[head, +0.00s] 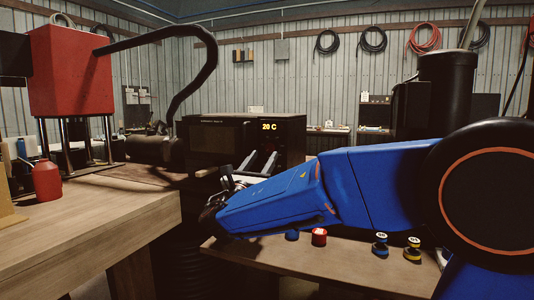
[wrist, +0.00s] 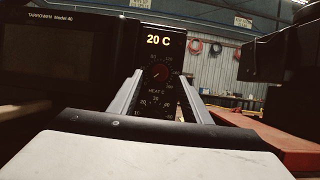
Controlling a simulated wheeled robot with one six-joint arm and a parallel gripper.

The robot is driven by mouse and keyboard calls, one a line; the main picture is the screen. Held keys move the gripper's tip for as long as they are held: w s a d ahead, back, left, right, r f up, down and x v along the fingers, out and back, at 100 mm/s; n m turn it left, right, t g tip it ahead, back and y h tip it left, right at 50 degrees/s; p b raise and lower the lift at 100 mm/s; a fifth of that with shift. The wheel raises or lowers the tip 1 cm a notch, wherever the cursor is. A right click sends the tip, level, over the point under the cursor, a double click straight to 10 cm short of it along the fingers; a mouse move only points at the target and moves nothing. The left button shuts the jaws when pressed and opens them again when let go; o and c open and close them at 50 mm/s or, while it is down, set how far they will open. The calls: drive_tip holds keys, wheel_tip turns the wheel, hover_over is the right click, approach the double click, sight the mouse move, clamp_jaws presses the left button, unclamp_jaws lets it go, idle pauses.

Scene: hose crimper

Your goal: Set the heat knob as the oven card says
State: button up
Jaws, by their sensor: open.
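The dark oven (head: 215,135) stands on the bench and shows an orange "20 C" display (head: 269,127). In the wrist view its front panel carries a round dark knob (wrist: 160,72) with a reddish mark, ringed by a scale. The words "HEAT C" sit just below it, with another numbered dial (wrist: 151,104) lower down, partly hidden. My gripper (head: 262,156) is open and points at the panel. In the wrist view its fingertips (wrist: 160,77) lie either side of the upper knob; contact cannot be told. A small pale card (head: 256,109) is above the oven, its writing too small to read.
A red-topped press (head: 72,70) and a red bottle (head: 46,181) are at the left. Several small capped pots, including a red one (head: 319,237), stand on the lower wooden bench (head: 300,262) below my arm. A dark cylinder (head: 447,95) stands at the right.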

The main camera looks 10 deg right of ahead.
sight(269, 148)
drive_tip(key=shift+x, duration=2.1)
drive_tip(key=c, duration=1)
